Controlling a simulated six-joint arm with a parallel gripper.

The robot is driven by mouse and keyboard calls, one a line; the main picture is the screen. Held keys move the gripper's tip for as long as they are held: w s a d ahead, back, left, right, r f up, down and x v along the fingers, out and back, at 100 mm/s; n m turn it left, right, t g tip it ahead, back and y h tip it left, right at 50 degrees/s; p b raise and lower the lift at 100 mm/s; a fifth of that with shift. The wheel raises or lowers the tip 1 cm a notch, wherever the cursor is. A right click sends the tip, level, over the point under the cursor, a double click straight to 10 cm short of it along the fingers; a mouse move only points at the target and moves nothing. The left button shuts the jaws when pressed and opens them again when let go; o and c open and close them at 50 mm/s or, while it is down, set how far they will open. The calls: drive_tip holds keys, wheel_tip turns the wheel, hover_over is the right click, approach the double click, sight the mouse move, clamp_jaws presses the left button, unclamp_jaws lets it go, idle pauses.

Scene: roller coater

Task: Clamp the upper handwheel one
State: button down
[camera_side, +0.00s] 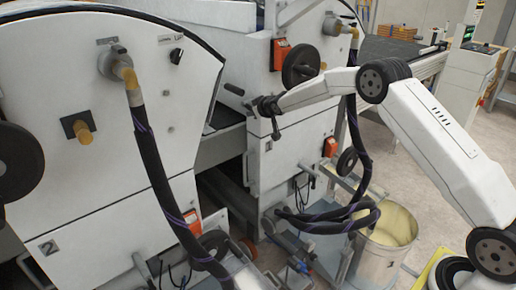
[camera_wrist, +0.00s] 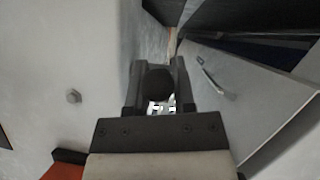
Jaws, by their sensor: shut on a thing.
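My gripper (camera_side: 266,106) is beside the front edge of the rear white machine housing (camera_side: 262,160). In the wrist view, my gripper (camera_wrist: 158,66) is shut on a dark round knob (camera_wrist: 158,84) between its two fingers. What the knob is attached to is hidden. The upper black handwheel (camera_side: 300,67) is on the rear housing, above my gripper and apart from it. A black handle (camera_side: 234,89) sticks out left of my gripper, and a small dark lever shape (camera_side: 275,130) hangs just below it.
An orange switch box (camera_side: 281,54) is beside the upper handwheel. A lower handwheel (camera_side: 347,161), thick black hoses (camera_side: 364,140) and a metal bucket (camera_side: 385,250) are below my arm. The front white housing (camera_side: 75,110) is at left. Open floor (camera_side: 430,195) is at right.

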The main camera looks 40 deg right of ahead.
drive_tip(key=c, duration=0.6)
unclamp_jaws()
drive_tip(key=shift+s+r, duration=0.1)
drive_tip(key=shift+s+a+r, duration=0.1)
drive_tip(key=shift+s+r, duration=0.2)
drive_tip(key=shift+s, duration=0.2)
drive_tip(key=shift+v, duration=3.2)
drive_tip(key=shift+s+f, duration=0.1)
drive_tip(key=s+a+f+g, duration=0.2)
drive_tip(key=s+a+g, duration=0.1)
drive_tip(key=s, duration=0.9)
drive_tip(key=s+a+f+g+y, duration=0.1)
drive_tip(key=s+a+f+g, duration=0.1)
drive_tip(key=s, duration=1.1)
drive_tip(key=s+a+f+m+g, duration=0.1)
drive_tip(key=s+a+f+g, duration=0.2)
drive_tip(key=s, duration=0.9)
drive_tip(key=shift+s+a+g+y, duration=0.2)
drive_tip(key=shift+a+g, duration=0.1)
drive_tip(key=shift+a, duration=0.45)
drive_tip(key=shift+s+a+g+y, duration=0.15)
drive_tip(key=shift+a+g, duration=0.15)
drive_tip(key=shift+a, duration=0.5)
